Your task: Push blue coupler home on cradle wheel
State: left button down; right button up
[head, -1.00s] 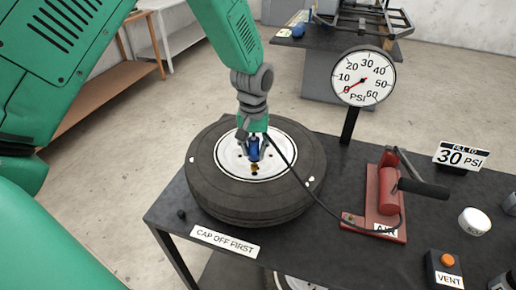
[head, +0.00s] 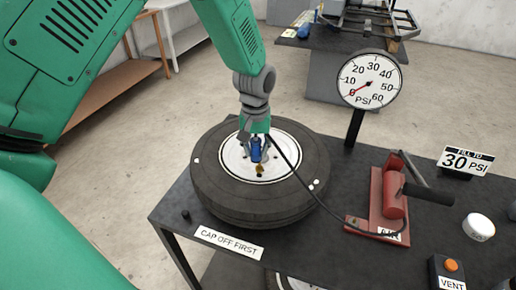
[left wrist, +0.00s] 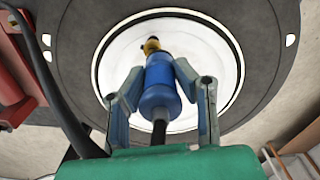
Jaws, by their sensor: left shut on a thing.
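The cradle wheel (head: 215,195) lies flat on the dark bench, its white hub facing up. My left gripper (head: 257,158) is over the hub, shut on the blue coupler (head: 255,146). In the left wrist view the blue coupler (left wrist: 160,88) sits between the two fingers of the gripper (left wrist: 158,76). A brass-yellow piece (left wrist: 151,45) shows at the coupler's far end, against the white hub. I cannot tell whether the coupler is fully seated on the valve. A black hose (head: 290,170) runs from the gripper area to the red pump. My right gripper is not in view.
The pressure gauge (head: 369,79) stands behind the wheel, its needle near 0. The red pump (head: 390,205) is at the right, with a white cap-like round (head: 478,227) and the VENT box (head: 448,272) beyond. A small black cap (head: 185,215) lies near the CAP OFF FIRST label (head: 229,241).

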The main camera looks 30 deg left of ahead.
pick_arm(q)
jog(key=shift+a, duration=0.1)
jog(key=shift+d, duration=0.45)
jog(key=shift+f, duration=0.35)
jog(key=shift+a, duration=0.15)
jog(key=shift+a+r, duration=0.1)
jog(key=shift+r, duration=0.6)
